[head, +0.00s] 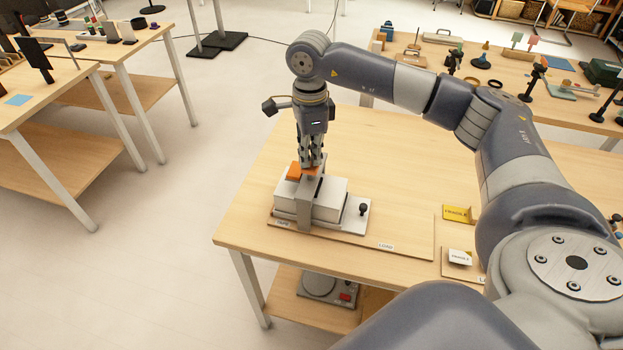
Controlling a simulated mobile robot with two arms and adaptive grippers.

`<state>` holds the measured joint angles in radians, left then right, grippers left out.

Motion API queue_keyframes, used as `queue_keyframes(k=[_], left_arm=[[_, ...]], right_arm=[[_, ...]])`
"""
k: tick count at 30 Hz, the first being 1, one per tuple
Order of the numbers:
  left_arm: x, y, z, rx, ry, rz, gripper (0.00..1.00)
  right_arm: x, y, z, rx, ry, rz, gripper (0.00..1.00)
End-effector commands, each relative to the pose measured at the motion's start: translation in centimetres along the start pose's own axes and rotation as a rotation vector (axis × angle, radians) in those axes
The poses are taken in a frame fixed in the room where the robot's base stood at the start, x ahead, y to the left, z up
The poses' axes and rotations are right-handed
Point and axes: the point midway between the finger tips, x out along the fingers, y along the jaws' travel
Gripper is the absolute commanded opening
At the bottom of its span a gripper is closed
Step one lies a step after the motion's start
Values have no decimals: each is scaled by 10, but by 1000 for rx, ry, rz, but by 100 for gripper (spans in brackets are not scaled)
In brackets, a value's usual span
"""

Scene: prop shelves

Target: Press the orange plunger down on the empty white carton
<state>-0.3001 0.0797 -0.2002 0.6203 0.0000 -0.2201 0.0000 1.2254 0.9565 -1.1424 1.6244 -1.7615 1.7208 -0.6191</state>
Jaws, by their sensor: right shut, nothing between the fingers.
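The white carton (328,203) sits on a light grey fixture plate (352,222) near the left end of the wooden table. A grey bracket (304,213) stands in front of it and reaches over its top. The orange plunger (293,173) is at the top of this bracket, partly hidden by my right gripper. My right gripper (311,167) is shut and empty, pointing straight down with its fingertips at the plunger. They look to be touching it, but I cannot tell how firmly. The carton's inside is not visible. My left gripper is not in view.
A black knob (364,209) stands on the plate's right side. A yellow sign (457,214) and a white card (460,257) are further right on the table (400,150). A device sits on the shelf below. The table behind the fixture is clear.

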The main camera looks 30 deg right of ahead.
Motion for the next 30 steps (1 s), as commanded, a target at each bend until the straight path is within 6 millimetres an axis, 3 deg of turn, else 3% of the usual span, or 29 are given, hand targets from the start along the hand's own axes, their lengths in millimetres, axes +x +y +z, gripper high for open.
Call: queue_keyframes(k=[30], left_arm=[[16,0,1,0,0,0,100]], right_arm=[[22,0,0,-1,0,1,0]])
